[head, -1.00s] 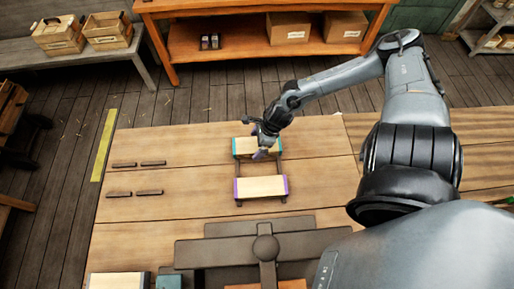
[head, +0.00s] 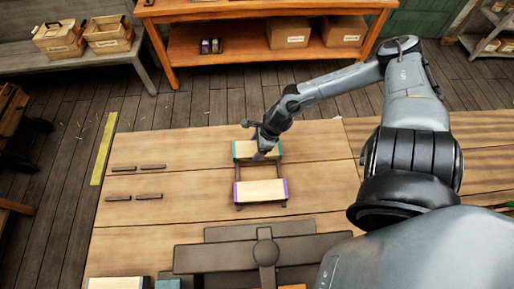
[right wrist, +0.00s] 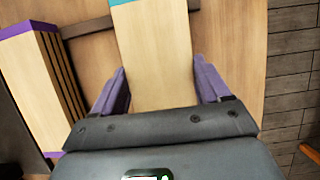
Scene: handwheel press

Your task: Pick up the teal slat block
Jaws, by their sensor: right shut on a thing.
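The teal slat block (head: 243,150) is a pale wooden block with teal ends. It lies across the far end of a dark two-rail rack (head: 281,171) on the bench. My right gripper (head: 262,151) reaches down over it from behind. In the right wrist view the block (right wrist: 152,45) runs between the two purple-grey fingers of the gripper (right wrist: 158,72), with one teal end at the top edge. The gripper is shut on the block. I cannot tell whether the block is clear of the rails. My left gripper is not in view.
A similar block with purple ends (head: 260,191) lies across the near end of the rack. Several short dark bars (head: 150,167) lie to the left. A dark cross-shaped handwheel (head: 215,255) stands in front. The bench top (head: 200,215) between them is clear.

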